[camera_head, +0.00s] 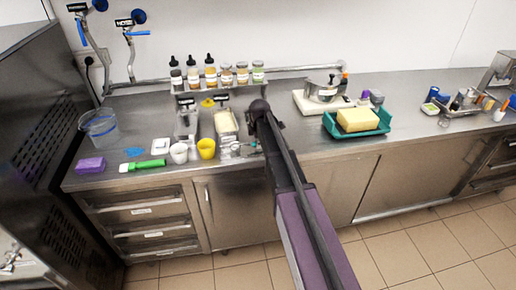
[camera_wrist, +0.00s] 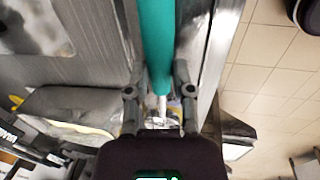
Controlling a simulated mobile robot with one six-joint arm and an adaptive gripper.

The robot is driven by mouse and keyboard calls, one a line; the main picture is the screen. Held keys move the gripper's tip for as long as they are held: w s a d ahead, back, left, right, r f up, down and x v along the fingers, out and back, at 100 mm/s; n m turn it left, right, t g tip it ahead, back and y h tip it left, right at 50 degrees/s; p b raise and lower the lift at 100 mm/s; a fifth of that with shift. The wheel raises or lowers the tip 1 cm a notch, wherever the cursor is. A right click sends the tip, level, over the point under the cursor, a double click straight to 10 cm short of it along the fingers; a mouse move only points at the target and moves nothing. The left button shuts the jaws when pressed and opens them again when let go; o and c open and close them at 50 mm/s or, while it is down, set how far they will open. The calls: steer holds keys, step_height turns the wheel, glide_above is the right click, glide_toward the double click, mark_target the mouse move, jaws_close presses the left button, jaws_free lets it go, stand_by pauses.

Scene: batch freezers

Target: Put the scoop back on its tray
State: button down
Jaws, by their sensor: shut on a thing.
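A scoop with a teal handle (camera_wrist: 158,38) and a thin metal shank lies between the fingers of my gripper (camera_wrist: 157,88) in the wrist view. The gripper is shut on it. The handle points up in that picture, near the steel counter edge. In the head view, my gripper (camera_head: 256,138) is low over the front of the counter, and the arm hides much of it. A small teal bit of the scoop (camera_head: 237,147) shows just left of it. A small metal tray (camera_head: 228,154) seems to lie there beside the yellow cup; its outline is unclear.
The yellow cup (camera_head: 206,149) and white cup (camera_head: 179,152) stand close on the left. Behind are a tub with pale contents (camera_head: 226,122) and a rack of bottles (camera_head: 220,84). A teal tray (camera_head: 377,130) with a yellow block (camera_head: 357,119) lies to the right.

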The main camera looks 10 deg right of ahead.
steer(key=shift+f+b, duration=0.35)
steer(key=shift+f, duration=0.3)
steer(key=shift+f, duration=0.15)
steer(key=shift+c, duration=2.4)
jaws_free()
steer(key=shift+r, duration=0.2)
step_height(320, 180, up, 12)
steer(key=s+p, duration=0.2)
steer(key=p, duration=0.9)
steer(key=shift+s+f+p, duration=0.15)
steer(key=shift+p, duration=0.25)
